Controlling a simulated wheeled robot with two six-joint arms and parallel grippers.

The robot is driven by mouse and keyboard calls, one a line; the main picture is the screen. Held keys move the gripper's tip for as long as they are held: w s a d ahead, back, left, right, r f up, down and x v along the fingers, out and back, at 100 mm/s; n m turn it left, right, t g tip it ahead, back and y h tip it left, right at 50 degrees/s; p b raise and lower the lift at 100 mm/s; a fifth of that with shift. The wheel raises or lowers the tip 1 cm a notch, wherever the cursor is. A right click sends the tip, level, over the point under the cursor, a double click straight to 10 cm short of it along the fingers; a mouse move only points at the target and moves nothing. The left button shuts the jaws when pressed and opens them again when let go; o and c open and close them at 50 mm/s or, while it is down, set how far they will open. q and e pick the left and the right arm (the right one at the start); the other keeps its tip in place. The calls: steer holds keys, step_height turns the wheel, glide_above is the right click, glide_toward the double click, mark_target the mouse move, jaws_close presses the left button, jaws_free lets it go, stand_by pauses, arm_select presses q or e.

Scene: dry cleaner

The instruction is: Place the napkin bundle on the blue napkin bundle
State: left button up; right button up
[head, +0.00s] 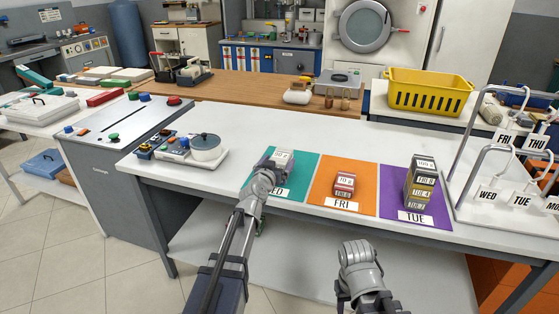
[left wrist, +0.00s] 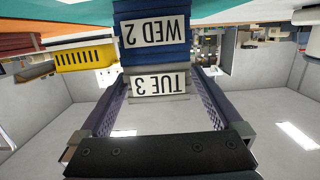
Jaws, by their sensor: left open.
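In the left wrist view, which is upside down, a blue napkin bundle (left wrist: 153,53) labelled WED 2 rests by the teal mat. A grey napkin bundle (left wrist: 158,98) labelled TUE 3 sits on top of it, seemingly touching. My left gripper (left wrist: 158,88) is open, with one finger on each side of the grey bundle. In the head view my left gripper (head: 273,163) is at the teal WED mat (head: 304,166), hiding most of the stack; a white label shows at its tip. My right gripper (head: 358,260) is low in front of the table, its fingers unclear.
The orange FRI mat (head: 325,170) holds a red stack (head: 344,185). The purple TUE mat (head: 396,205) holds a taller stack (head: 420,180). A wire rack (head: 492,160) is at the right; a yellow basket (head: 428,91) stands behind.

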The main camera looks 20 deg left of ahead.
arm_select(q)
steer(key=s+r+p, duration=0.1)
steer(key=s, duration=0.9)
steer(key=shift+s+a+r, duration=0.15)
steer(key=shift+s+r, duration=0.15)
